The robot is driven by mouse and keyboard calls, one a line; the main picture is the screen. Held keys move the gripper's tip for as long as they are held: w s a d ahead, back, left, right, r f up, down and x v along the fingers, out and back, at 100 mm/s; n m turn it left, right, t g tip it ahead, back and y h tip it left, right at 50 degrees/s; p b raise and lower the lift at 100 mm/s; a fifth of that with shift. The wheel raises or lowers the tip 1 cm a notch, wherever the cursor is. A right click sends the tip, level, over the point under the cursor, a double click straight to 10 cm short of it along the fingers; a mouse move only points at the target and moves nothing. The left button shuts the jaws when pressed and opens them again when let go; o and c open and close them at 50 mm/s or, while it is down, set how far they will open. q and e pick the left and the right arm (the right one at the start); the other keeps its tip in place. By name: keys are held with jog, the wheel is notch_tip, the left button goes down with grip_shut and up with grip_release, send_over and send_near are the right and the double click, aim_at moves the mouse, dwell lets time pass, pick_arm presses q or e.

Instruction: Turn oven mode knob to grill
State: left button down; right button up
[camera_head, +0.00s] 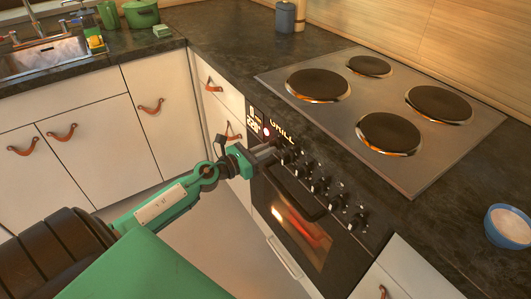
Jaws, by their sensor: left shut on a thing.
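The oven (320,252) has a black front with a row of several knobs below the cooktop edge. My left gripper (268,153) reaches the left end of this row and is shut on the oven mode knob there, which its fingers mostly hide. Above it, a small lit display (254,122) glows, and white lettering beside it appears to read GRILL. The other knobs (321,186) run to the right, clear of the gripper. My right gripper is not in view.
The oven handle (297,197) juts out just below the knobs, close to my left gripper. A cooktop (375,110) with dark round plates lies above. A blue bowl (508,226) stands at the right on the counter. White cabinets (105,140) with leather pulls line the left.

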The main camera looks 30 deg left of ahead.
pick_arm(q)
jog(key=shift+f+m, duration=0.2)
jog(key=shift+m, duration=0.2)
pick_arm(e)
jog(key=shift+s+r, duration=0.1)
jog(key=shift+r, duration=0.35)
pick_arm(q)
jog(key=c, duration=1.5)
grip_release()
jog(key=shift+r, duration=0.1)
jog(key=shift+o, duration=0.2)
jog(key=shift+s, duration=0.1)
jog(key=b+v, duration=0.3)
jog(key=v, duration=1)
jog(key=shift+s, duration=0.3)
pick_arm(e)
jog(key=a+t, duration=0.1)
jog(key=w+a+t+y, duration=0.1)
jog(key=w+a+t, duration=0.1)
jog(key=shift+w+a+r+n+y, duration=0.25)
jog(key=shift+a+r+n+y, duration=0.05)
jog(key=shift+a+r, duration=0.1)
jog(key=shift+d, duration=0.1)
